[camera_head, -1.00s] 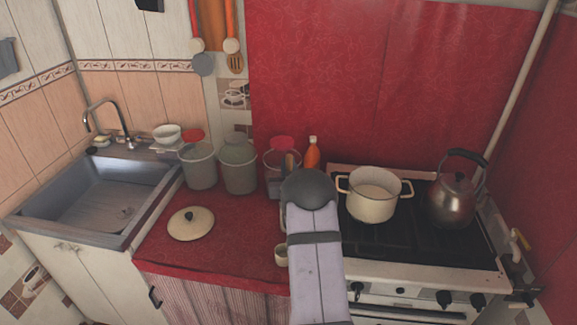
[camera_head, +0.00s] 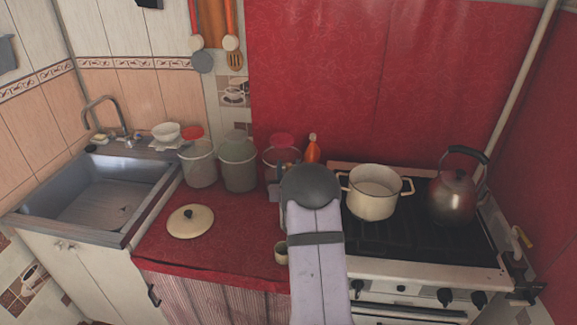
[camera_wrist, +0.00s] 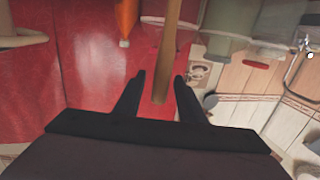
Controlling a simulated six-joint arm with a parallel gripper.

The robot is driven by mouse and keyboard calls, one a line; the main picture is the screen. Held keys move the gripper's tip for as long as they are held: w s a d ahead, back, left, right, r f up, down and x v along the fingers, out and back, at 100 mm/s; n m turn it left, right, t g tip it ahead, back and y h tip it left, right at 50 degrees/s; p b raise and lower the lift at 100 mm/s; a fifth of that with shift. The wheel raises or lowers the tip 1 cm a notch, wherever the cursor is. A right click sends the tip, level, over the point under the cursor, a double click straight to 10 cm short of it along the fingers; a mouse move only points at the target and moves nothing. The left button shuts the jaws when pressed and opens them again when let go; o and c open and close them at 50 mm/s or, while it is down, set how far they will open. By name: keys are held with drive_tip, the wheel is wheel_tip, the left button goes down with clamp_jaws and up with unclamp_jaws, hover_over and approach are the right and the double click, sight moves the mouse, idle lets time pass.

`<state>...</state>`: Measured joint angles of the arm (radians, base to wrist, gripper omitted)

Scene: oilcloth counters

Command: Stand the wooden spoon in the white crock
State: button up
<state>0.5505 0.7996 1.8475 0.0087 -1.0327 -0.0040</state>
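The wooden spoon's handle (camera_wrist: 170,55) shows in the wrist view, coming down from the top edge to an end between my fingers. Its head is out of that view. My gripper (camera_wrist: 160,77) is open, one black finger on each side of the handle, with a visible gap on both sides. In the head view my arm covers the gripper and the spoon. I cannot make out the white crock for certain; a pale edge (camera_head: 282,218) left of my arm may belong to it, mostly hidden.
Two grey-green canisters (camera_head: 238,166) and a red-lidded clear container (camera_head: 281,152) stand behind, beside an orange bottle (camera_head: 313,150). A cream pot (camera_head: 374,196) and kettle (camera_head: 453,195) are on the stove. A lid (camera_head: 190,221) and small cup (camera_head: 281,252) lie on the red counter.

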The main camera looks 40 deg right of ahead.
drive_tip(key=shift+b+v, duration=0.7)
drive_tip(key=shift+v, duration=1.65)
drive_tip(key=s+a+f+n+g+y, duration=0.2)
drive_tip(key=s+a+f+g+y, duration=0.15)
drive_tip(key=a, duration=0.55)
drive_tip(key=s+a+f+n+g+y, duration=0.1)
drive_tip(key=s+a+f+g+y, duration=0.3)
drive_tip(key=a, duration=0.6)
drive_tip(key=s+a+n+g, duration=0.1)
drive_tip(key=s+a+g, duration=0.1)
drive_tip(key=s+a, duration=0.2)
drive_tip(key=s+a+f+n+g+y, duration=0.1)
drive_tip(key=s+a+g, duration=0.2)
drive_tip(key=s, duration=0.8)
drive_tip(key=s+a+f+n+g, duration=0.1)
drive_tip(key=s+a+g, duration=0.1)
drive_tip(key=s+a, duration=0.4)
drive_tip(key=shift+s+a+y, duration=0.15)
drive_tip(key=shift+s+y, duration=0.2)
drive_tip(key=shift+s, duration=0.65)
drive_tip(key=shift+f, duration=0.1)
